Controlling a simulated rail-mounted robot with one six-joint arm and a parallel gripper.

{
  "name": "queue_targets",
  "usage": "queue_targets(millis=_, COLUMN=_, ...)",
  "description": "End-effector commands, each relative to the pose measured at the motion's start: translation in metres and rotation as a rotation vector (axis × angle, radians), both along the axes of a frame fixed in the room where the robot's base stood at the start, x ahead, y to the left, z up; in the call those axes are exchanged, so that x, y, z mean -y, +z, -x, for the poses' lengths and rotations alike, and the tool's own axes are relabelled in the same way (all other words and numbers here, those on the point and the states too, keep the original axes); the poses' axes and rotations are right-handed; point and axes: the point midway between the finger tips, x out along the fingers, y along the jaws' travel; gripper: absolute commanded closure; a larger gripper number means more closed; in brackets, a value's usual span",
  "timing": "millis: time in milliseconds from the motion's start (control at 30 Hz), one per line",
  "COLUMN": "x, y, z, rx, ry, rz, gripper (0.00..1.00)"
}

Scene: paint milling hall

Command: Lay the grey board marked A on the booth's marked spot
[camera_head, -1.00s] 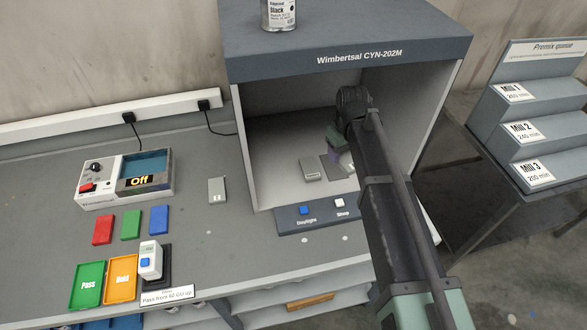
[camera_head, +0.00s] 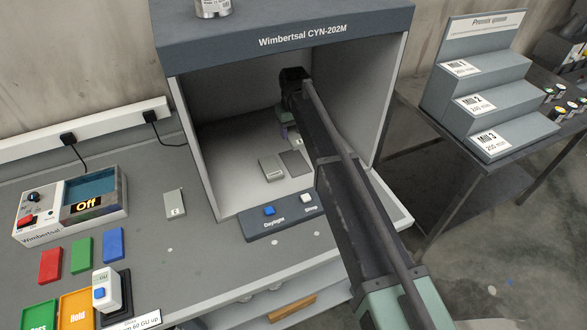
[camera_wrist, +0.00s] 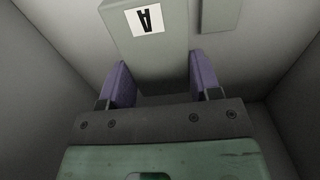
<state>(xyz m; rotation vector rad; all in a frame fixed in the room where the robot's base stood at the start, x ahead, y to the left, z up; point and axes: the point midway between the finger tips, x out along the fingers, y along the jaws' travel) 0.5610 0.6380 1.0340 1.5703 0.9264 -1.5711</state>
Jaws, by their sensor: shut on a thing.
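My gripper (camera_wrist: 151,82) is shut on the grey board marked A (camera_wrist: 166,52), its purple fingers on either side of the board. In the head view my gripper (camera_head: 287,133) is inside the booth (camera_head: 188,150), partly hidden by my arm. Only a little of the board (camera_head: 297,141) shows there, behind a flat darker patch (camera_head: 296,163) on the booth floor, which looks like the marked spot. I cannot tell the height of the board above the floor.
A grey block (camera_head: 271,168) lies just left of the patch. The booth's side walls and roof enclose my gripper. A front panel has a blue button (camera_head: 268,211) and a white button (camera_head: 306,198). Another grey board (camera_head: 175,204) lies on the bench outside, left of the booth.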

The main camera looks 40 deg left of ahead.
Motion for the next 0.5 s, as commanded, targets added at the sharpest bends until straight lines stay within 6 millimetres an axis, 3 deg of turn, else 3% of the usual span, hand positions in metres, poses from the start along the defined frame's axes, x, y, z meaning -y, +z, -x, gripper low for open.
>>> queue_targets(millis=33, x=0.000, y=-0.036, z=0.000, rx=0.000, ry=0.000, rz=0.000, gripper=0.66)
queue_targets(millis=100, x=0.000, y=-0.056, z=0.000, rx=0.000, ry=0.000, rz=0.000, gripper=0.66)
queue_targets(millis=200, x=0.000, y=-0.068, z=0.000, rx=0.000, ry=0.000, rz=0.000, gripper=0.66)
queue_targets(millis=367, x=0.000, y=-0.066, z=0.000, rx=0.000, ry=0.000, rz=0.000, gripper=0.66)
queue_targets(millis=500, x=0.000, y=-0.094, z=0.000, rx=0.000, ry=0.000, rz=0.000, gripper=0.66)
